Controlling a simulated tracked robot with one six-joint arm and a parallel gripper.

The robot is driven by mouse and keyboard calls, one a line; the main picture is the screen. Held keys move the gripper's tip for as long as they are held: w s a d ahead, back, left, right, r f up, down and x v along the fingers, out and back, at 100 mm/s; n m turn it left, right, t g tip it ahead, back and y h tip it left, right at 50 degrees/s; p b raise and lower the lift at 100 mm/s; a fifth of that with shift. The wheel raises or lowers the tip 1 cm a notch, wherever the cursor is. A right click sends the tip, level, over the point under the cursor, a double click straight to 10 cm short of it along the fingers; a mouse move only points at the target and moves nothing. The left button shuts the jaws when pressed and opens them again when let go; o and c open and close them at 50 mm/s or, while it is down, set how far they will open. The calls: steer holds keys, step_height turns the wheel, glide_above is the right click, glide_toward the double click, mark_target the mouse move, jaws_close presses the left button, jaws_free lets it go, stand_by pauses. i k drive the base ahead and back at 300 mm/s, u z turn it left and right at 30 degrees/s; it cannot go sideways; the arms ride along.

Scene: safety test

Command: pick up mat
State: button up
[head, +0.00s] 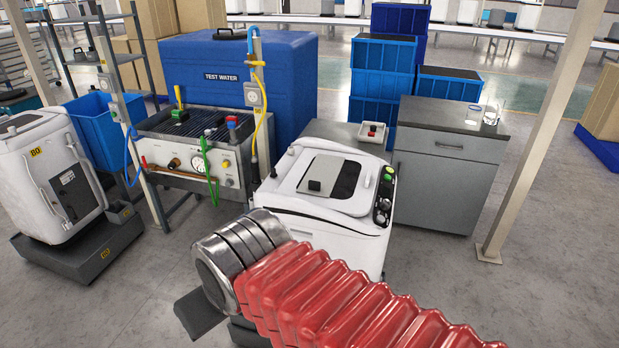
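I cannot pick out a mat for certain. A thin grey rectangular piece (322,170) lies on the lid of a white machine (315,222) in the middle of the head view, with a small black block (314,186) on it. A dark panel is beside it on the right. My arm, with red ribbed bellows and a metal end, crosses the foreground in front of this machine. No gripper fingers show.
A test bench (190,145) with hoses and a gauge stands behind left, before a blue tank (225,65). A grey cabinet (447,180) stands right of the machine, near a post (530,140). Another white machine (45,175) is at left.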

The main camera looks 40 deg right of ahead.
mark_target(320, 180)
steer(key=z, duration=0.05)
steer(key=i, duration=1)
steer(key=u, duration=0.05)
